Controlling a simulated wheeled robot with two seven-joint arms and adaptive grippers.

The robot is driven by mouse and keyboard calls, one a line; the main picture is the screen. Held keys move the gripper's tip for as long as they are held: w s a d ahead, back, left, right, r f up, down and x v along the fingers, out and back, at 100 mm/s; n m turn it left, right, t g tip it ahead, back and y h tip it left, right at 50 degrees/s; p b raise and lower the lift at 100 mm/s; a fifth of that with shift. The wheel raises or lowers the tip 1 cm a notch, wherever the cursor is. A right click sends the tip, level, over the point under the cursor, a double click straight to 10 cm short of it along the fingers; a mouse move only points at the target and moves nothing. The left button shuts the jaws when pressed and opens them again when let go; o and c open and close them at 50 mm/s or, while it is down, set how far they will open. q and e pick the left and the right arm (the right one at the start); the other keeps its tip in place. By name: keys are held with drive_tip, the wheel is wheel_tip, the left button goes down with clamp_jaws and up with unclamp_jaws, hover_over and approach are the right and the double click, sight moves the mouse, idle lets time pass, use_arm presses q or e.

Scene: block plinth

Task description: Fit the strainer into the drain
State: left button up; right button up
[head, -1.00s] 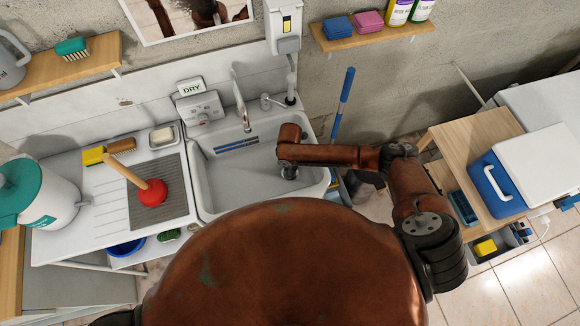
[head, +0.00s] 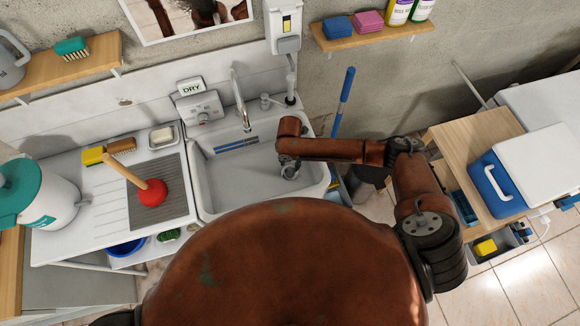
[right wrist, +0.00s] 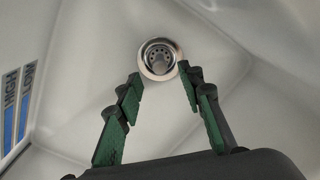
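The strainer (right wrist: 158,54), a perforated metal disc with a central knob, lies inside the ring of the drain (right wrist: 145,65) in the sink floor. It looks level there, but I cannot tell how deep it sits. My right gripper (right wrist: 159,74) is open above it, its green-padded fingers apart on either side below the drain in the right wrist view, with nothing between them. In the head view my right gripper (head: 290,162) hangs inside the sink over the drain, whose ring (head: 290,174) is partly covered. My left gripper is out of view.
The sink (head: 222,180) has walls around my gripper and a faucet (head: 240,98) behind. A red plunger (head: 151,192) stands on the drainboard at left. A blue-handled stick (head: 343,102) leans beyond the right rim. The left part of the basin is clear.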

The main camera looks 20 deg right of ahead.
sight(290, 169)
wheel_tip(290, 169, up, 8)
idle(0.7)
